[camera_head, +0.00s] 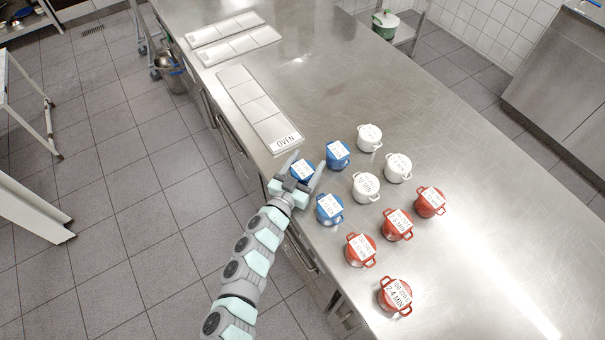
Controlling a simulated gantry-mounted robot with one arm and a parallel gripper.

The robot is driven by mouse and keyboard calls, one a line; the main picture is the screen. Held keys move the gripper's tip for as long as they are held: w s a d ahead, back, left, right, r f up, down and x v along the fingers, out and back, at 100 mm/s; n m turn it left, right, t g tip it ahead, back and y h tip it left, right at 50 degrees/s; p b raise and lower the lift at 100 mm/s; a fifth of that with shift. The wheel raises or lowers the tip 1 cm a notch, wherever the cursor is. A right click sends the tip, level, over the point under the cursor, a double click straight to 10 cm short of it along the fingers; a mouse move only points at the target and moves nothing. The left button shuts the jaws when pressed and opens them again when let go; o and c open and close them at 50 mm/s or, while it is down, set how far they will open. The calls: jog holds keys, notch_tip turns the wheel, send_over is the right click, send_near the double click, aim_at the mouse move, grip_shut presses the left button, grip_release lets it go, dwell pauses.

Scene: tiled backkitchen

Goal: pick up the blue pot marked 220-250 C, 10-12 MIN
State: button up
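Three small blue lidded pots with white labels stand on the steel counter: one at the back (338,155), one at the left (302,170) and one nearer the front (329,209). Their label print is too small to read, so I cannot tell which says 220-250 C, 10-12 MIN. My gripper (308,163) is at the left blue pot, with its two fingers spread apart on either side of it in the picture. I cannot tell whether the fingers touch the pot or how high they are. The gripper partly hides this pot.
White pots (366,187) and red pots (397,224) stand close by to the right, several in all. A white tray marked OVEN (262,112) lies behind my gripper along the counter's left edge. The counter (480,190) is clear farther right.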

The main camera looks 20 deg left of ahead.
jog(key=c, duration=1.1)
jog(key=shift+c, duration=0.2)
notch_tip(320, 180, up, 20)
jog(key=p, duration=0.6)
